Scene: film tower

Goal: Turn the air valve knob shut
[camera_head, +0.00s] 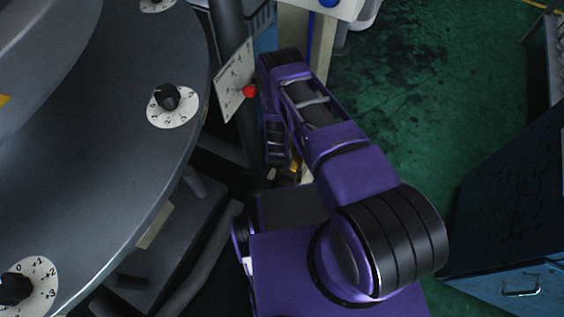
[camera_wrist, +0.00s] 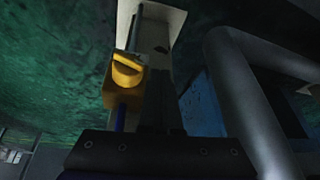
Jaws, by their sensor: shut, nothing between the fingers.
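The air valve knob (camera_wrist: 127,70) is yellow and shows in the wrist view, left of centre. It sits on a yellow valve body (camera_wrist: 122,98) mounted against a pale upright post (camera_wrist: 155,38). A small patch of yellow (camera_head: 294,163) shows beside the end of my arm in the head view, largely hidden by it. My gripper (camera_wrist: 160,135) shows as a dark bar with screws along the bottom of the wrist view. It is shut and empty, with the knob beyond it and slightly left. I cannot clearly tell whether it touches the valve.
A thick grey pipe (camera_wrist: 235,85) bends close on the right in the wrist view. In the head view, a large round machine with dials (camera_head: 172,106) fills the left. A plate with a red knob (camera_head: 249,91) is near my arm. A blue cabinet (camera_head: 515,240) stands right; green floor is open between.

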